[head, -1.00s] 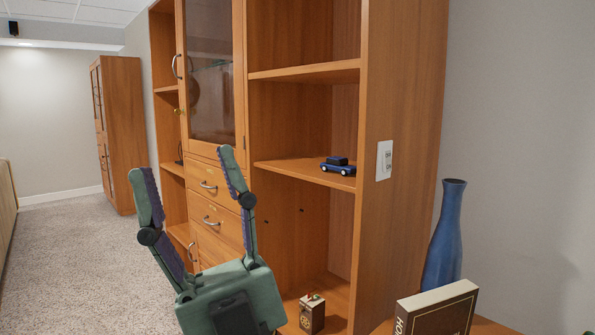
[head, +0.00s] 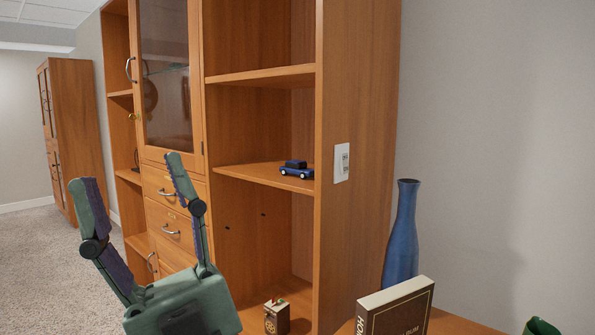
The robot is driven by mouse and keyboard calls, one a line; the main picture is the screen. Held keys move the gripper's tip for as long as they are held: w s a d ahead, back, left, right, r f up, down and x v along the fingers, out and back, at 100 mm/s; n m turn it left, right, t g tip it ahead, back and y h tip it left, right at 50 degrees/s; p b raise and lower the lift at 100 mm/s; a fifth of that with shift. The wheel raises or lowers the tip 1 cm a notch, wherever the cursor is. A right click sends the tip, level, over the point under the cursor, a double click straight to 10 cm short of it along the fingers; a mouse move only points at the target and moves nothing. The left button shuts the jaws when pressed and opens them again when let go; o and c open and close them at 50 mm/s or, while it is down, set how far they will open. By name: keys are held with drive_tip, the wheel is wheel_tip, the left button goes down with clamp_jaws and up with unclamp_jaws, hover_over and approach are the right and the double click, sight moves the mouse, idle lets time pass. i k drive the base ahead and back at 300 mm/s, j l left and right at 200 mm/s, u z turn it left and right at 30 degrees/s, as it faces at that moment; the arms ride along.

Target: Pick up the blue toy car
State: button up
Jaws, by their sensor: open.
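The blue toy car (head: 296,170) sits on the middle shelf (head: 248,174) of the wooden cabinet, near the shelf's right end by the side panel. My gripper (head: 126,172) is open and empty, its two fingers pointing up, at the lower left of the head view. It is to the left of the car and nearer to the camera, apart from the shelf.
A small patterned box (head: 277,318) stands on the cabinet's lower shelf. At the right, a blue vase (head: 402,240) and a book (head: 398,308) stand on a wooden surface. A green object (head: 540,327) shows at the bottom right. Carpet (head: 45,265) is open at the left.

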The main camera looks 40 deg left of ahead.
sight(294, 166)
drive_tip(key=i+j+u, duration=0.15)
drive_tip(key=u, duration=0.25)
drive_tip(key=i+u, duration=0.35)
drive_tip(key=i+j+u, duration=0.1)
drive_tip(key=u, duration=0.3)
